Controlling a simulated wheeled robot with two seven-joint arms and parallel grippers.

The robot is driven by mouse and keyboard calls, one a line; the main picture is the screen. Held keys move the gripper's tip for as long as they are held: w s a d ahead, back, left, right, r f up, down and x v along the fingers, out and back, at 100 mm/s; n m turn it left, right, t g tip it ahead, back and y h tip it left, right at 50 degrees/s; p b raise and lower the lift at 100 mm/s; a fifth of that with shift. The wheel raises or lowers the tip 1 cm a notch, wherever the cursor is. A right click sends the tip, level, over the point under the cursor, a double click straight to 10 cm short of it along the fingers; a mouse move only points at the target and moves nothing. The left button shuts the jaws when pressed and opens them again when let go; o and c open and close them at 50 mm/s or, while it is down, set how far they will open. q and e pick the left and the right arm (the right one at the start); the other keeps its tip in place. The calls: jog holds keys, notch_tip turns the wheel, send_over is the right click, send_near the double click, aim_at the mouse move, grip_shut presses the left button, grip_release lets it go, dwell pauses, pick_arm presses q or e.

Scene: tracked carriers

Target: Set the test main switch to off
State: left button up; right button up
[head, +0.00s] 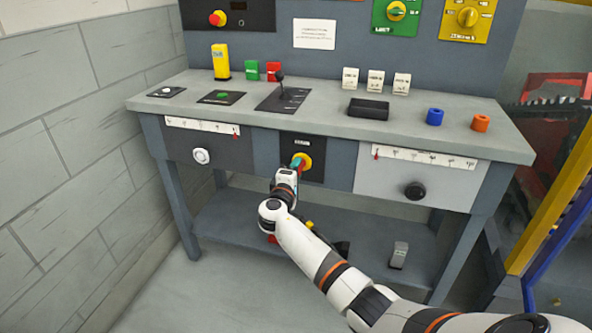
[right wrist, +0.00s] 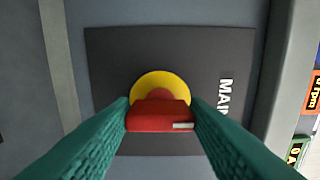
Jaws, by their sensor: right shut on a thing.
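The main switch is a red handle on a yellow disc (head: 306,160), set in a dark plate (head: 316,145) at the middle of the bench front. My right gripper (head: 298,165) reaches it from the front. In the right wrist view its two green fingers (right wrist: 160,120) are shut on the red handle (right wrist: 155,122) from both sides. A white mark shows near the handle's right end. The yellow disc (right wrist: 152,82) shows behind it, with part of the lettering "MAIN" on the plate. The fingers hide part of the plate and lettering. My left gripper is not in view.
The drawer front at left has a white knob (head: 201,156); the one at right has a black knob (head: 415,190).

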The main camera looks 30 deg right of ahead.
jog(key=shift+f, duration=0.1)
jog(key=o, duration=1)
jog(key=shift+a, duration=0.1)
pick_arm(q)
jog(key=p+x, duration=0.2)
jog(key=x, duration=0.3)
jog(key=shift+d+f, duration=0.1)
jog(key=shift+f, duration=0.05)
pick_arm(e)
jog(key=v, duration=1.2)
